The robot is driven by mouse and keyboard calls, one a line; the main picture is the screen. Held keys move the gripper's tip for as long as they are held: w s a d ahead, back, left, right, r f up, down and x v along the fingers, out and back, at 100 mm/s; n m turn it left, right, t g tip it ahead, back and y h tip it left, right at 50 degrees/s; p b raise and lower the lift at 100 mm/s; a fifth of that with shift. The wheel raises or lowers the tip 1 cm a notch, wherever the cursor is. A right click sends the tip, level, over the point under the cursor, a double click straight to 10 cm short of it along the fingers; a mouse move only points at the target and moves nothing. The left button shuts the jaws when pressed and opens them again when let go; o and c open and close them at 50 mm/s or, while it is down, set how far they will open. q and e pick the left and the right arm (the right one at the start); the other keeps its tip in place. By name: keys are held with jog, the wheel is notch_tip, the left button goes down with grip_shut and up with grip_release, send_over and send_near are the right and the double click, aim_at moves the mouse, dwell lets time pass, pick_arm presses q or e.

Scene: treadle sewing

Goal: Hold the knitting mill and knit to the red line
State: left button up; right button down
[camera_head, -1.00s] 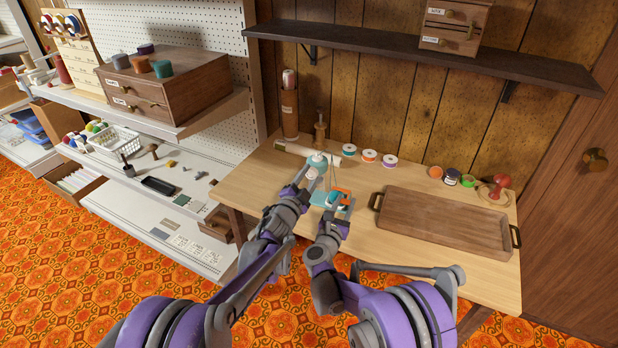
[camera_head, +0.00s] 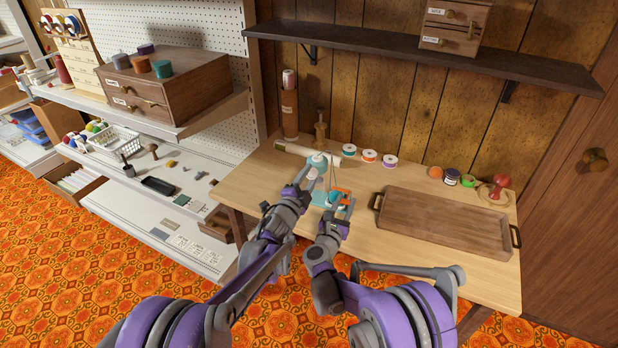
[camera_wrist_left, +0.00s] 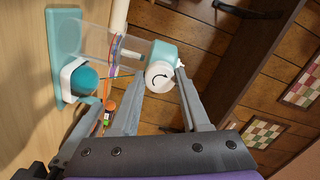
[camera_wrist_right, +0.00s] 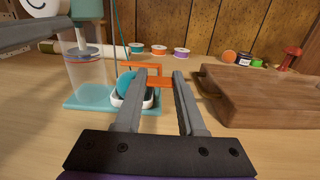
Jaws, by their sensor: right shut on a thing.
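The knitting mill has a teal base (camera_wrist_right: 110,104), a clear cylinder (camera_wrist_right: 86,76), a teal head (camera_wrist_left: 162,55) and a round white knob (camera_wrist_left: 159,76) with a curved arrow. A teal yarn ball (camera_wrist_right: 127,84) sits in a white cup on the base, its yarn running upward. My left gripper (camera_head: 302,180) is at the knob; in the left wrist view its fingers (camera_wrist_left: 160,76) stand apart, one on each side of the knob. My right gripper (camera_wrist_right: 160,76) is shut on the mill's orange handle (camera_wrist_right: 158,82), beside the yarn ball. A thin reddish line (camera_wrist_left: 111,46) shows at the cylinder.
A wooden tray (camera_head: 442,221) lies right of the mill on the table. Several thread spools (camera_head: 369,156) stand behind. A white roll (camera_head: 293,148) and a wooden stand (camera_head: 320,128) are at the back left.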

pick_arm(q)
jog(key=o, duration=0.5)
jog(key=shift+c, duration=0.2)
jog(key=shift+s, duration=0.1)
jog(key=v, duration=1.2)
